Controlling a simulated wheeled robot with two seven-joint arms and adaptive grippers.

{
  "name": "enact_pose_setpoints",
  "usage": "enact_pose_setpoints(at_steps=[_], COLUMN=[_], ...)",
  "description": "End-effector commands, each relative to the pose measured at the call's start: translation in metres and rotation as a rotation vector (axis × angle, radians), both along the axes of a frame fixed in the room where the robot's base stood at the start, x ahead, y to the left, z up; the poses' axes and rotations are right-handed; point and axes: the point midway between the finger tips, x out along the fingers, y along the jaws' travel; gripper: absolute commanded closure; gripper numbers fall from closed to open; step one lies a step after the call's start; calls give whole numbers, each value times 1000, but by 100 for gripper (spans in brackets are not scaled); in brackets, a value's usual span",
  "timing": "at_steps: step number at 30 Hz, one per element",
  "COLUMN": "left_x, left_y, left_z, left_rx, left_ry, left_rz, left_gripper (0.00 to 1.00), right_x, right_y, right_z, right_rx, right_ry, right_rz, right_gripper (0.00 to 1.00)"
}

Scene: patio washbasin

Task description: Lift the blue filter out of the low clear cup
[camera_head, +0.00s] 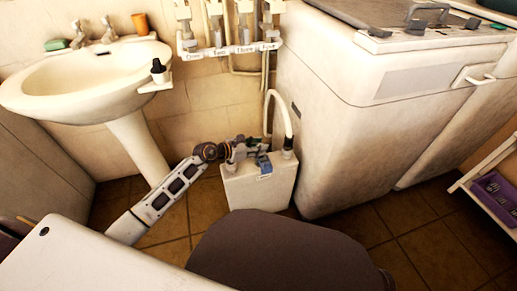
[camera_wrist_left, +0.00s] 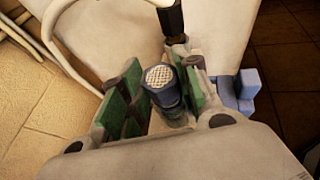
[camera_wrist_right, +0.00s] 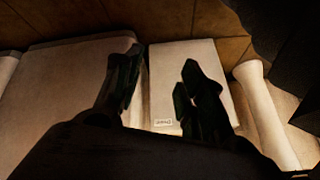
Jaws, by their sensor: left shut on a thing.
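The blue filter (camera_wrist_left: 161,84) is a dark blue cylinder with a pale mesh end that faces the left wrist camera. My left gripper (camera_wrist_left: 160,95) has its green-padded fingers on both sides of it and is shut on it. In the head view, my left gripper (camera_head: 255,148) is low over the white box, and the filter cannot be made out there. A pale, partly see-through patch below the filter may be the low clear cup; I cannot tell whether the filter is still inside it. My right gripper (camera_wrist_right: 160,92) is open and empty, its dark fingers apart.
The white box (camera_head: 262,188) stands on the tiles beside a large white appliance (camera_head: 325,130). A hose (camera_head: 283,110) rises from its top, and a blue part (camera_head: 264,163) sits at its top front edge. The washbasin (camera_head: 85,85) is at left.

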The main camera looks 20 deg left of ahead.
Motion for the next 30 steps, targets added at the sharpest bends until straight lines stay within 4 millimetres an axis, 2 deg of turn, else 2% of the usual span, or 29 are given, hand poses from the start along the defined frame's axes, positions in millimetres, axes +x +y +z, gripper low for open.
enact_pose_setpoints(at_steps=[7, 9, 21, 30], left_x=[0, 0, 0, 0], left_y=[0, 0, 0, 0], left_z=[16, 23, 73, 97], left_rx=[1, 2, 1, 1], left_ry=[-3, -3, -3, -2], left_rz=[-1, 0, -1, -1], left_gripper=[92, 92, 92, 92], right_x=[-4, -1, -7, -12], right_y=[-3, -3, -18, -25], right_z=[12, 25, 71, 91], right_rx=[-21, -30, -105, -140], right_ry=[23, 26, 93, 128], right_rz=[7, 13, 28, 30], right_gripper=[60, 60, 60, 60])
